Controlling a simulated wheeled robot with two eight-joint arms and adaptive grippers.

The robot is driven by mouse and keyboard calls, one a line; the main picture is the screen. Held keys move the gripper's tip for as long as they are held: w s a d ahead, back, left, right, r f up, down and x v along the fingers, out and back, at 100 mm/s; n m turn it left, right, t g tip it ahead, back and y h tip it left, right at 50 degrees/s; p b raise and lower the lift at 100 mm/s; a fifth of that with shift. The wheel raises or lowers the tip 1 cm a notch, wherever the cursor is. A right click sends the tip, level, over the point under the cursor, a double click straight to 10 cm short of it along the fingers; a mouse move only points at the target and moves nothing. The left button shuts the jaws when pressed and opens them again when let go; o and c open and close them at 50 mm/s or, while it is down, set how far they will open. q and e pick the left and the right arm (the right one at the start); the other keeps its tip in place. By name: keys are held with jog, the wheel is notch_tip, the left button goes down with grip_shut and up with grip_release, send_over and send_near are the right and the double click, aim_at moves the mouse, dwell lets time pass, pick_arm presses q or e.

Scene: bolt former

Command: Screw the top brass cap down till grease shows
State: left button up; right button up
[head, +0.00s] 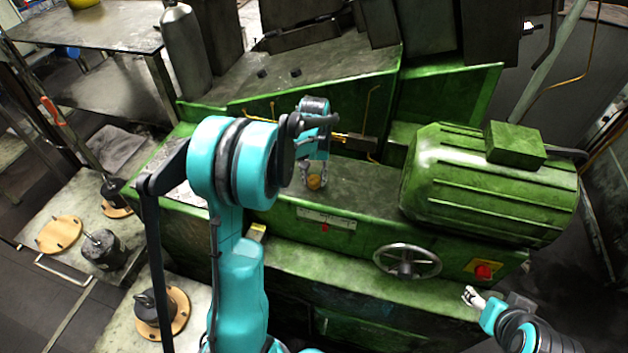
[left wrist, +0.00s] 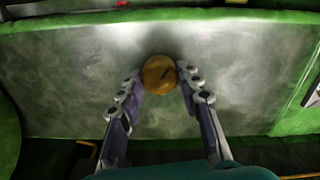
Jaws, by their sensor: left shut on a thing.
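The brass cap (head: 315,182) sits on the flat green top of the machine in the head view. In the left wrist view the cap (left wrist: 159,74) is round and golden with a dark mark on its top. My left gripper (head: 314,178) points down over it, and its two fingers (left wrist: 160,80) close on the cap's sides. No grease can be made out around the cap. My right gripper (head: 470,296) is at the lower right, away from the cap, near the red button; its fingers are too small to judge.
A big green ribbed motor (head: 490,185) stands right of the cap. A handwheel (head: 407,261) and a red button (head: 484,271) are on the machine's front. Brass fittings and a pipe (head: 355,141) rise behind the cap. Round wooden boards (head: 60,236) lie at the left.

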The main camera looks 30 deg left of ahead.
aim_at(314, 179)
pick_arm(q)
jog(key=m+b, duration=0.2)
jog(key=m, duration=0.3)
jog(key=shift+m, duration=0.3)
jog(key=shift+m+b, duration=0.65)
jog(key=shift+m, duration=1.45)
jog(key=o, duration=1.2)
jog(key=shift+c, duration=0.2)
notch_tip(314, 179, up, 12)
